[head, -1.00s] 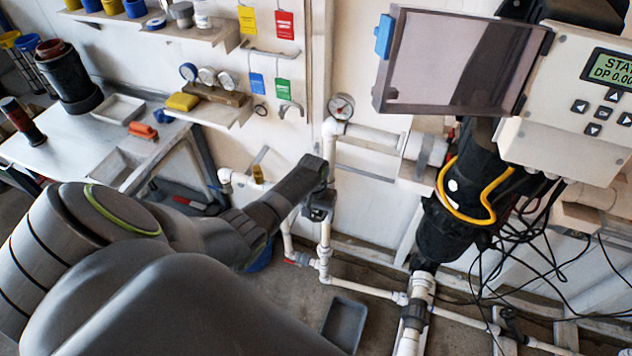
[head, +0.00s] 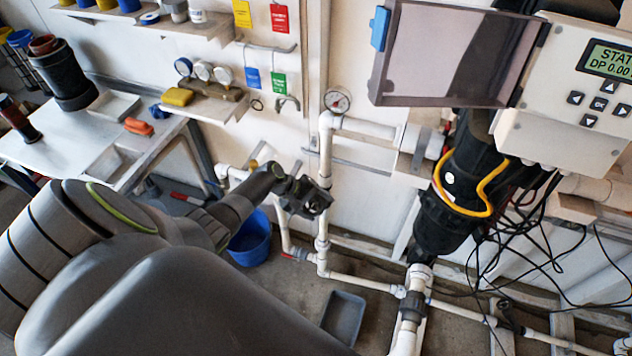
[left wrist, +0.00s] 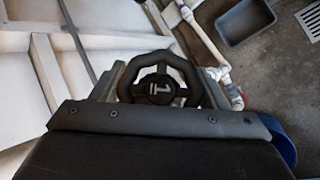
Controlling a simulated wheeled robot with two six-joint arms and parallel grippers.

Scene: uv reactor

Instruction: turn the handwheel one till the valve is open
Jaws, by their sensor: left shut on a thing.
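Handwheel one is a dark, lobed wheel (left wrist: 160,62) with a pale number mark on its hub, in the middle of the left wrist view. My left gripper (head: 303,195) is at the white upright pipe (head: 325,150) in the head view. In the left wrist view its fingers (left wrist: 160,82) lie on either side of the wheel, shut on it. In the head view the gripper and wheel merge into one dark shape, so the wheel's edge is hard to make out. My right gripper is not in view.
A pressure gauge (head: 337,101) sits above on the pipework. A blue bucket (head: 250,238) and a grey tray (head: 344,318) stand on the floor. A black reactor body (head: 445,215) with a yellow cable and hanging black wires is at the right. A shelf (head: 215,105) is at the left.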

